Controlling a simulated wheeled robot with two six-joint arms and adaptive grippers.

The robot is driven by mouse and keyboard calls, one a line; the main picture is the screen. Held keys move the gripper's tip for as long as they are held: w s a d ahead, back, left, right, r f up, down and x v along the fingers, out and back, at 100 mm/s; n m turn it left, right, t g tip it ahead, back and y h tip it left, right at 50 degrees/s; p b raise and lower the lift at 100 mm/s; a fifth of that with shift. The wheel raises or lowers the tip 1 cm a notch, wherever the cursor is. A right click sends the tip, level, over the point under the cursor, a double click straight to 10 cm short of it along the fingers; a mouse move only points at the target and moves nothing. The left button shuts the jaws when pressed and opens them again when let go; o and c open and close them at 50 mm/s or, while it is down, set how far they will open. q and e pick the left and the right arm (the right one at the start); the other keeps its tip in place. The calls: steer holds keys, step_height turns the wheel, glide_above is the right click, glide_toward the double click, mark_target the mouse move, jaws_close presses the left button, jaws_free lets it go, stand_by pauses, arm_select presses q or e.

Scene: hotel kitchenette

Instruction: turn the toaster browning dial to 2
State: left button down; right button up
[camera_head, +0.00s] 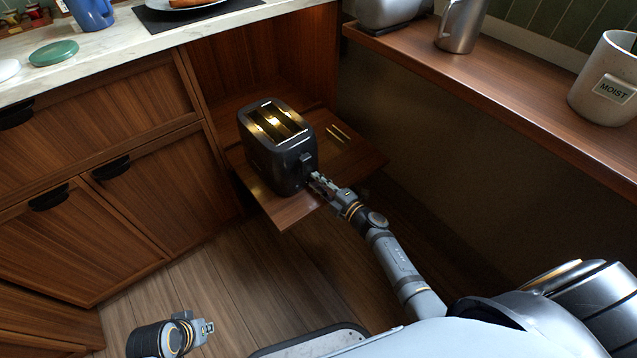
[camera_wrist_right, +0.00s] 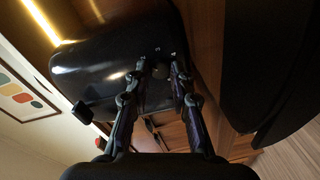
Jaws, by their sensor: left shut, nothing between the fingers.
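The black toaster (camera_head: 272,160) stands on a pull-out wooden shelf (camera_head: 285,212), its slots glowing yellow. It also shows in the right wrist view (camera_wrist_right: 105,55). My right gripper (camera_head: 316,179) is at the toaster's near right end face, low down. In the wrist view its two fingertips (camera_wrist_right: 160,66) are parted, one on each side of a small dark knob, probably the browning dial (camera_wrist_right: 158,72). Contact with it is unclear. My left gripper (camera_head: 208,328) is shut and empty, low over the floor at lower left, away from the toaster.
The toaster's lever (camera_head: 306,160) sticks out above my right gripper. A wooden ledge (camera_head: 500,95) runs along the right with a metal jug (camera_head: 460,25) and a ceramic pot (camera_head: 604,85). Cabinets with a marble counter (camera_head: 120,35) stand at left. The floor in front is clear.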

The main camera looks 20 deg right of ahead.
steer(key=o, duration=0.3)
steer(key=shift+o, duration=0.2)
steer(key=v, duration=1.2)
